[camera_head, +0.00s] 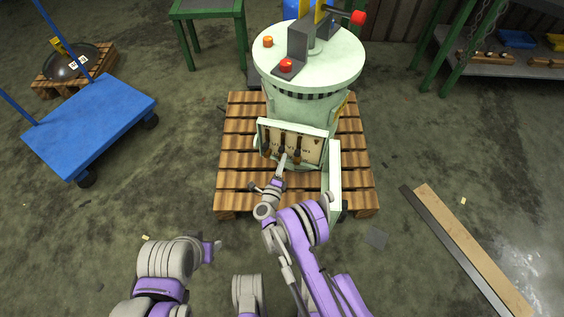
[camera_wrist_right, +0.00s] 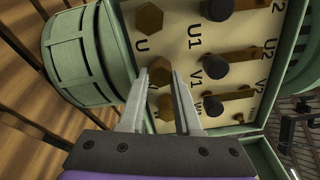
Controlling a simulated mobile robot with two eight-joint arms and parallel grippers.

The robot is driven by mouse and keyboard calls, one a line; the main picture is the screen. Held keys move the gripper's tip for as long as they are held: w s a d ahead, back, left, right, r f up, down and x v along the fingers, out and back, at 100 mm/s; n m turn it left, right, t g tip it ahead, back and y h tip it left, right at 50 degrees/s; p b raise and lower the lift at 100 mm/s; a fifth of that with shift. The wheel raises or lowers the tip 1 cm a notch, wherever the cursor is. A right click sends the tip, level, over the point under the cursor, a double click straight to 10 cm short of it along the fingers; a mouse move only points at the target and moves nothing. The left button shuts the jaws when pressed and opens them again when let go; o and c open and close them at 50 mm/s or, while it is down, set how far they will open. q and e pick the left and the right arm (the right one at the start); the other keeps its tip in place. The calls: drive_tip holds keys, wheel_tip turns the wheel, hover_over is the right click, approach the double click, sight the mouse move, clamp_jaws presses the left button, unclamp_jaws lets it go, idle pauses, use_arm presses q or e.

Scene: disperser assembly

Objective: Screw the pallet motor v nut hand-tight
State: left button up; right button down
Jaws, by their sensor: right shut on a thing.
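The motor's open terminal box (camera_head: 305,133) faces me on the pallet. In the right wrist view its panel carries brass hex nuts and black-capped posts, with labels such as U, U1, V1, U2 and V2. My right gripper (camera_wrist_right: 160,76) is shut on the pallet motor v nut (camera_wrist_right: 160,73), below the nut by the letter U (camera_wrist_right: 149,17). Another brass nut (camera_wrist_right: 165,104) shows lower down between the fingers. In the head view my right gripper (camera_head: 283,161) reaches the box from the front. My left arm's end (camera_head: 213,250) is low at left, away from the motor; its fingers are unclear.
The pale green motor (camera_head: 300,107) stands on a wooden pallet (camera_head: 239,165). The opened box lid (camera_head: 335,180) hangs at the right of the box. A blue cart (camera_head: 95,115) is at left, a plank (camera_head: 470,245) lies at right. The floor between is mostly clear.

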drive_tip(key=c, duration=0.6)
unclamp_jaws()
